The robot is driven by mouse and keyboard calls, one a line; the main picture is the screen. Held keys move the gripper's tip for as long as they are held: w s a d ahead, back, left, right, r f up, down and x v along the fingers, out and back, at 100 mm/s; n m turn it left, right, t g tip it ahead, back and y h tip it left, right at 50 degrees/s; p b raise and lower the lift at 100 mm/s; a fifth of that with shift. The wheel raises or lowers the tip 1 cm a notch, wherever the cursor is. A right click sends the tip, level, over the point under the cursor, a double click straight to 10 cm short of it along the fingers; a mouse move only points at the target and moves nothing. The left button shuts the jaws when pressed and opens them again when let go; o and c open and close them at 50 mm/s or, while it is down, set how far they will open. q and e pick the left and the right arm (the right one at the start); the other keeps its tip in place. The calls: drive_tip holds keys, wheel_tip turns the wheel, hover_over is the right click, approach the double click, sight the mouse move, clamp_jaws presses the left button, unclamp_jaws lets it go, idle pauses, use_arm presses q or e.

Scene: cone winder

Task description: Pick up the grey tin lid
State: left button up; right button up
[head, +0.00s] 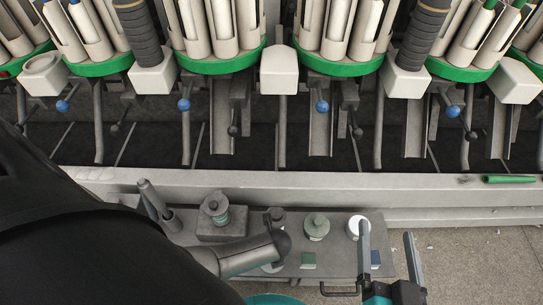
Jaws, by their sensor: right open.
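I cannot tell for sure which piece is the grey tin lid. A round grey-green piece with a small knob (317,225) stands on the grey bench (340,275), with a pale rim showing below it. My right gripper (386,230) is open, with its two fingers apart and nothing visible held between them. It is over the right end of the bench, to the right of the knobbed piece and apart from it in the picture. Its left finger overlaps a white round piece (353,228); whether they touch is unclear. My left gripper is not in view.
A grey knobbed disc (215,205) sits on a block at the bench's left. Small green (308,260) and blue (376,258) squares lie near the front. The winding machine's ledge (300,184) runs behind, with a green cone (510,179) on it. Open floor lies right.

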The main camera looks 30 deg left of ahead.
use_arm(q)
drive_tip(key=shift+c, duration=0.2)
clamp_jaws()
drive_tip(key=shift+r, duration=0.2)
idle(0.5)
